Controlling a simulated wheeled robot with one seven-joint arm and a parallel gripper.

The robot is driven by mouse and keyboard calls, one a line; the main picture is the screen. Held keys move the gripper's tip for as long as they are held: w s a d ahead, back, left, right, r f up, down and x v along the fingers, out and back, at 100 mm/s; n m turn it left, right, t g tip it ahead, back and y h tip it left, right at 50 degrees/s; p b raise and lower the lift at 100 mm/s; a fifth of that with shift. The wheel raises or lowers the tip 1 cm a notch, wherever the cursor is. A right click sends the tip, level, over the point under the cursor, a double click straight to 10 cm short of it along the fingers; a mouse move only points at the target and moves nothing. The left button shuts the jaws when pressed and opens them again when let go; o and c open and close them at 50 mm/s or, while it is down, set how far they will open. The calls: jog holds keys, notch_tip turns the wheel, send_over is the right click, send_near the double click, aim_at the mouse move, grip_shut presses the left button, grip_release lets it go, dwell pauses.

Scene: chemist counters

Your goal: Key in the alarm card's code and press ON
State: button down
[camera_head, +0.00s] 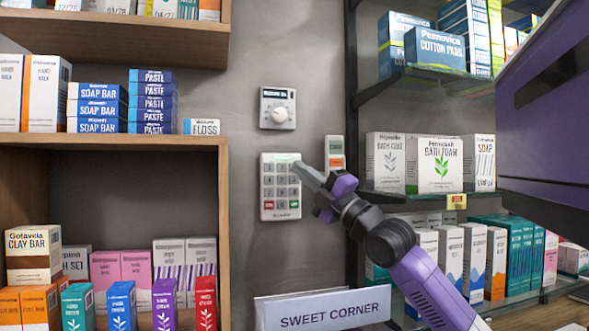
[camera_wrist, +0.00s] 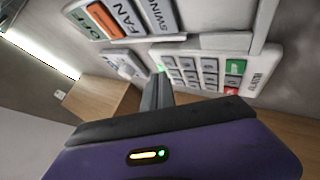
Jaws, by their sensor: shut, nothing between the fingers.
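A white keypad (camera_head: 280,187) is fixed to the grey wall, with a small display at its top and rows of grey keys. Its bottom row has a red key (camera_head: 268,205) at the left and a green key (camera_head: 294,204) at the right. My gripper (camera_head: 299,167) is shut and empty, its tips in front of the keypad's upper right part, hiding some keys. In the wrist view the keypad (camera_wrist: 190,72) lies just beyond the fingers (camera_wrist: 158,92). I cannot tell whether the tips touch a key. I cannot make out an alarm card or a code.
A white dial unit (camera_head: 277,108) is above the keypad. A fan switch panel (camera_head: 335,154) is close at its right. A "SWEET CORNER" sign (camera_head: 322,308) stands below. Wooden shelves (camera_head: 110,140) with boxes are left, glass shelves (camera_head: 400,199) right.

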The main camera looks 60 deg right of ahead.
jog(key=shift+w+d+f+b, duration=0.1)
jog(key=shift+w+d+b, duration=0.1)
jog(key=shift+b, duration=0.3)
jog(key=shift+w+d+b, duration=0.3)
jog(key=shift+d+b, duration=0.1)
jog(key=shift+b, duration=0.1)
dwell(0.7)
jog(key=shift+s+a, duration=0.1)
jog(key=shift+s+a+b, duration=0.4)
jog(key=shift+a+b, duration=0.1)
jog(key=shift+b, duration=0.05)
jog(key=shift+s, duration=0.1)
jog(key=s+a+b, duration=0.1)
jog(key=a, duration=0.1)
jog(key=s+a+b, duration=0.1)
jog(key=s, duration=0.1)
jog(key=shift+a, duration=0.4)
dwell(2.5)
